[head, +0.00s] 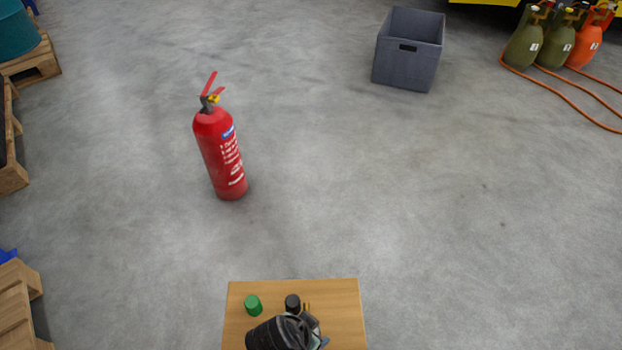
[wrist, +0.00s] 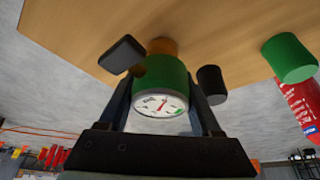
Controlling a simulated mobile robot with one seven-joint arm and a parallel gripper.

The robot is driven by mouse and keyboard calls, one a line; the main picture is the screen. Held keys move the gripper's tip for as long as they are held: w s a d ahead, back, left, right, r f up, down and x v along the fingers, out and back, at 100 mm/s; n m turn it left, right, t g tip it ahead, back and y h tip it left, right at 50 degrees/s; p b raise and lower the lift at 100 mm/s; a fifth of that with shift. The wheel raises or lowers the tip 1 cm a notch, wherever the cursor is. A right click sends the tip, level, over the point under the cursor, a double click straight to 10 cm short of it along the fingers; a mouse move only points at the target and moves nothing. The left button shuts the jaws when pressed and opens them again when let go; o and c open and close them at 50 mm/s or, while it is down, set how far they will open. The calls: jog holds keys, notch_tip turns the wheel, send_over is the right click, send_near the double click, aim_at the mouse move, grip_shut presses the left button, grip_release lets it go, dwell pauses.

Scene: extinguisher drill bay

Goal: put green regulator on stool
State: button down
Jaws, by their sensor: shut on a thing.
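My gripper (wrist: 163,88) is shut on the green regulator (wrist: 168,76), a green body with a white dial and a brass-coloured end. The dial faces the wrist camera, and the brass end points at the wooden stool top (wrist: 75,22). I cannot tell whether the regulator touches the stool. In the head view my gripper (head: 310,322) is over the stool (head: 345,298) at the bottom, and the regulator is mostly hidden by my arm. A dark rounded block (wrist: 122,53) shows beside the regulator; I cannot tell whether it belongs to it.
A green cylinder (head: 253,305) and a black cylinder (head: 292,302) are on the stool, left of my gripper. A red extinguisher (head: 222,155) stands on the floor beyond. A grey bin (head: 403,67) and gas bottles (head: 524,45) with hoses are farther back. Pallets line the left.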

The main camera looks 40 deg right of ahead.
jog(key=shift+f, duration=0.2)
jog(key=shift+c, duration=0.4)
grip_release()
jog(key=shift+f, duration=0.1)
jog(key=p+v, duration=0.5)
jog(key=v, duration=0.7)
jog(key=shift+a, duration=0.1)
